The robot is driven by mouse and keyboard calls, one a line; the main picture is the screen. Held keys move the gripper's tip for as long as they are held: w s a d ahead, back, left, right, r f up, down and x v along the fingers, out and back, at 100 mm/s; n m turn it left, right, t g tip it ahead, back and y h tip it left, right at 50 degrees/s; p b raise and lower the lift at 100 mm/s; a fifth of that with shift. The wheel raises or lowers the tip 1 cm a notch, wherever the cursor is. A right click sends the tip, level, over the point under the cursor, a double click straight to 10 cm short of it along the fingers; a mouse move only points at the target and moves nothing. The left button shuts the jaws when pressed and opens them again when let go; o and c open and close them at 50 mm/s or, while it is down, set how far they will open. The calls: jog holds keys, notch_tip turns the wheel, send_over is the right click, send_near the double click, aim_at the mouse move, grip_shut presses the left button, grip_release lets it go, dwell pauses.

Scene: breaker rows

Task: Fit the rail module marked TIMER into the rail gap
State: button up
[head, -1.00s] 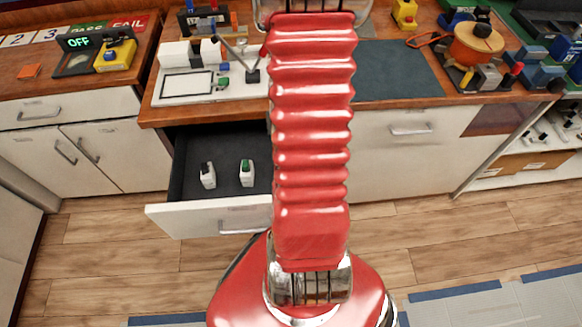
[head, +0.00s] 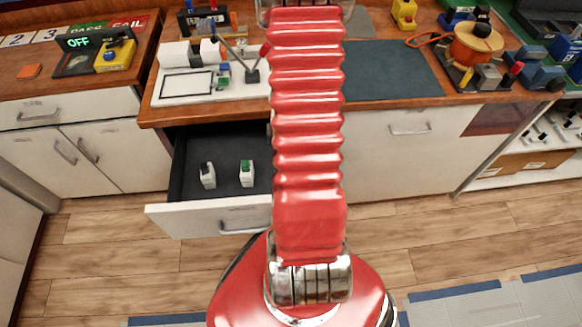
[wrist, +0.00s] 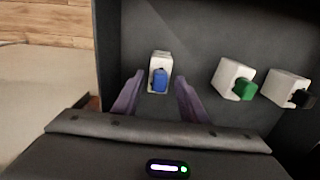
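The open drawer (head: 215,214) holds white rail modules. In the wrist view one has a blue front part (wrist: 160,72), one green (wrist: 234,78) and one black (wrist: 288,88). The green (head: 247,173) and black (head: 208,174) ones also show in the head view; my arm hides the blue one there. No TIMER marking is legible. My gripper (wrist: 158,82) is open, its purple fingers to either side of the blue-fronted module, with no visible contact. A white board (head: 206,93) on the counter carries white blocks; the rail gap cannot be made out.
The drawer's side wall (wrist: 108,50) lies left of my gripper. A thin lever stand (head: 252,75) stands on the white board. A dark mat (head: 395,70) lies right of my arm. An orange spool (head: 472,45) and a yellow-and-black device (head: 115,55) are farther off.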

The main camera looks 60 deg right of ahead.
jog(key=shift+c, duration=0.6)
grip_shut()
dwell(0.3)
